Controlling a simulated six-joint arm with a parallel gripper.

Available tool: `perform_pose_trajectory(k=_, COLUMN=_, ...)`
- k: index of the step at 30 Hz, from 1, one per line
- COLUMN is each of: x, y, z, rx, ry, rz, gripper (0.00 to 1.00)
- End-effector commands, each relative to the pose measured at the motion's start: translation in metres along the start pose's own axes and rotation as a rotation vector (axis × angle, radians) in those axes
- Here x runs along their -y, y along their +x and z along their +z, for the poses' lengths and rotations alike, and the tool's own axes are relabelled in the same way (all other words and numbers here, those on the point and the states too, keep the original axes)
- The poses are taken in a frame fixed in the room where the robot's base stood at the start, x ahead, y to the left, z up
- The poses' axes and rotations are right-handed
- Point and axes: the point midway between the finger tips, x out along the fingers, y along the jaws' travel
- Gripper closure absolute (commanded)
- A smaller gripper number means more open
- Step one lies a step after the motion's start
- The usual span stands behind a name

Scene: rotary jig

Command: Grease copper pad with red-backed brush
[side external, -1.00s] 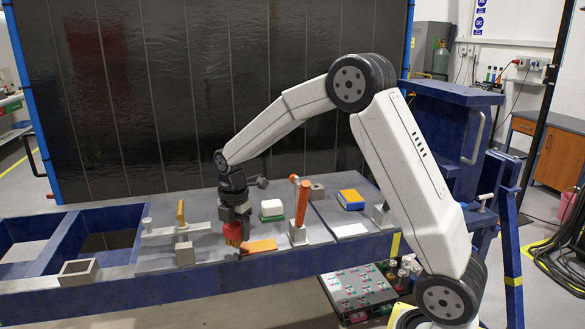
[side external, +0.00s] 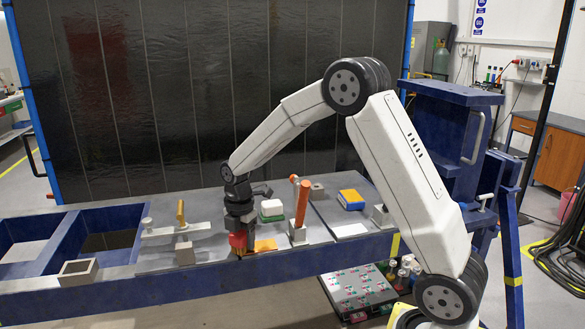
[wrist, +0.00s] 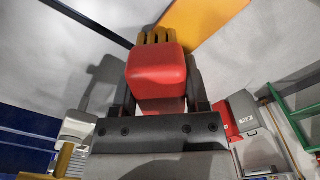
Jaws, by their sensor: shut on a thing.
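My gripper (side external: 239,232) is shut on the red-backed brush (side external: 238,241), bristles pointing down, low over the bench. In the wrist view the brush's red back (wrist: 156,68) sits between the fingers, with yellow bristles (wrist: 157,37) beyond it. The copper pad (side external: 264,245) is a flat orange plate on the bench, just right of the brush. In the wrist view the bristles overlap the left edge of the pad (wrist: 207,22). I cannot tell whether they touch it. The brush and gripper hide the pad's left end in the side view.
An upright orange-handled tool (side external: 302,204) stands close right of the pad. A white block with a green base (side external: 271,210) lies behind. A blue-and-yellow block (side external: 350,199) lies farther right. The bench's front edge (side external: 200,276) is near.

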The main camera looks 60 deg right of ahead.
Motion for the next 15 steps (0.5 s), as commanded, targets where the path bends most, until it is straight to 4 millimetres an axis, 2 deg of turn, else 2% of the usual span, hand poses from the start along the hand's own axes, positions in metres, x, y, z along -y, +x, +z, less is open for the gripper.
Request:
perform_pose_trajectory(k=5, x=-0.008, y=-0.004, z=-0.009, rx=0.0, ry=0.0, rz=0.0, gripper=0.89)
perform_pose_trajectory(k=7, x=-0.009, y=-0.021, z=-0.008, rx=0.001, ry=0.0, rz=0.005, gripper=0.89)
perform_pose_trajectory(k=15, x=-0.008, y=-0.043, z=-0.008, rx=0.0, ry=0.0, rz=0.002, gripper=0.89)
